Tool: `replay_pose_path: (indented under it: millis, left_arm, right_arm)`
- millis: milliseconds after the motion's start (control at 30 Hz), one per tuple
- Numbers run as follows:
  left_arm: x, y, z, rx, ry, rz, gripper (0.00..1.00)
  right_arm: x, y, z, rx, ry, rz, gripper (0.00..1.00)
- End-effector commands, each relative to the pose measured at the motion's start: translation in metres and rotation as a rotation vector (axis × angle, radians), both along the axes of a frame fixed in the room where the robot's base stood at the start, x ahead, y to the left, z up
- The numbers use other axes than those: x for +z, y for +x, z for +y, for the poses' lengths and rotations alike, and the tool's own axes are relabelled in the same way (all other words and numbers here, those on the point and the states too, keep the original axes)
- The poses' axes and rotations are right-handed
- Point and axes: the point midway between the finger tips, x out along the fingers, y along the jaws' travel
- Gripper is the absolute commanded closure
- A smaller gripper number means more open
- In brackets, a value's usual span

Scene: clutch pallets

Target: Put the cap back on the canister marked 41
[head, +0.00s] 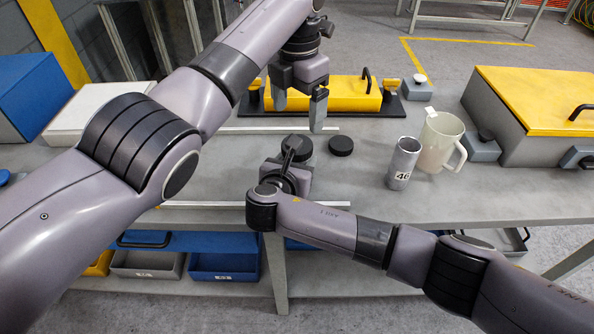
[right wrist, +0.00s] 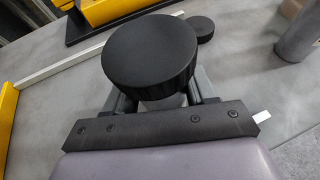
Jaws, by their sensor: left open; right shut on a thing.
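My right gripper (head: 293,162) is shut on a pale canister (right wrist: 165,102), seen between the fingers in the right wrist view. A wide black cap (right wrist: 150,52) sits over its top; it also shows in the head view (head: 297,146). I cannot see a number on this canister or tell whether the cap is fully seated. My left gripper (head: 299,108) is open and empty, fingers down, above and behind the cap. A second black cap (head: 341,146) lies on the table to the right; it shows in the right wrist view (right wrist: 201,28). A grey canister marked 46 (head: 403,160) stands farther right.
A cream mug (head: 438,142) stands beside the marked canister. A yellow-topped fixture (head: 345,95) lies behind the grippers, with a pale rail (head: 240,130) in front of it. A large yellow-lidded box (head: 540,100) fills the back right. The table's front right is clear.

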Motion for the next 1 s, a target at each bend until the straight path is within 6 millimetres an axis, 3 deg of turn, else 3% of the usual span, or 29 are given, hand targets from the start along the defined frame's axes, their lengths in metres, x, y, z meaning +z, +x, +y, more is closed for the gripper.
replay_pose_path:
  millis: [267,700,1000]
  left_arm:
    - [-0.005,0.0,0.0,-0.002,0.001,0.001,0.13]
    - [-0.066,0.0,0.0,-0.002,0.001,0.001,0.13]
    - [-0.081,0.0,0.0,-0.003,0.0,0.0,0.13]
  right_arm:
    - [0.0,-0.001,0.001,0.003,0.002,0.002,1.0]
    - [0.0,-0.001,0.001,0.002,0.001,0.001,1.0]
    - [0.0,0.0,0.001,0.002,0.001,0.001,1.0]
